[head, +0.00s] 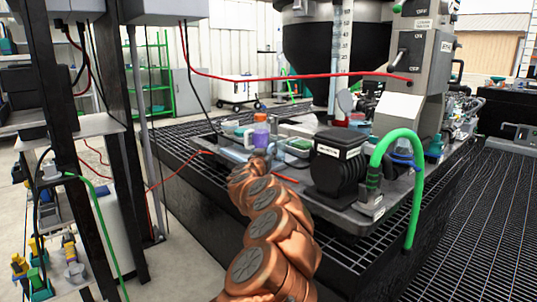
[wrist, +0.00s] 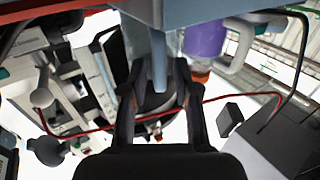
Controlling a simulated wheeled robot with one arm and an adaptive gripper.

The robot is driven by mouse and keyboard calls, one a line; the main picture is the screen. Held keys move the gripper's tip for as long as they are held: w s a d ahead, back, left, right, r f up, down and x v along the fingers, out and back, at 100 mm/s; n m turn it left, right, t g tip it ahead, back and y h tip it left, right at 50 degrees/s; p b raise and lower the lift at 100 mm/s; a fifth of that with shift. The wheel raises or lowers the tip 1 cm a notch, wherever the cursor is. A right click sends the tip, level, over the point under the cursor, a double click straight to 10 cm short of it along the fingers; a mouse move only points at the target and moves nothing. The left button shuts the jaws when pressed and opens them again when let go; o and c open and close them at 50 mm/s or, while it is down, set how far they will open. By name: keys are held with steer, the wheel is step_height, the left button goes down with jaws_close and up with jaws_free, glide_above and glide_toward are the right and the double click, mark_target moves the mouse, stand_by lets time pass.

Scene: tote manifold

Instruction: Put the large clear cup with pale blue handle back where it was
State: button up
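My gripper (wrist: 160,72) is in the wrist view, its two dark fingers spread on either side of a pale blue upright bar (wrist: 158,62). The bar looks like the handle of the large clear cup, whose blue-grey body (wrist: 185,12) seems to fill the top edge. I cannot tell whether the fingers press on the handle. In the head view my copper-coloured arm reaches to the near left of the work deck. There my gripper is hidden behind the arm, and the cup cannot be made out clearly.
A bottle with purple and orange parts (head: 261,133) stands just beyond the arm's end; purple also shows close by in the wrist view (wrist: 205,38). A black pump (head: 338,165) and a green hose (head: 400,136) stand to the right. A red cable (head: 300,77) crosses above the deck.

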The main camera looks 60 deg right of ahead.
steer(key=shift+a+r, duration=0.1)
steer(key=shift+r, duration=0.05)
steer(key=shift+p+v, duration=0.4)
steer(key=shift+v, duration=0.4)
steer(key=shift+s+a+r, duration=0.1)
steer(key=shift+s+a, duration=0.1)
steer(key=shift+a, duration=0.1)
steer(key=p+v, duration=0.3)
steer(key=v, duration=0.6)
steer(key=shift+a, duration=0.3)
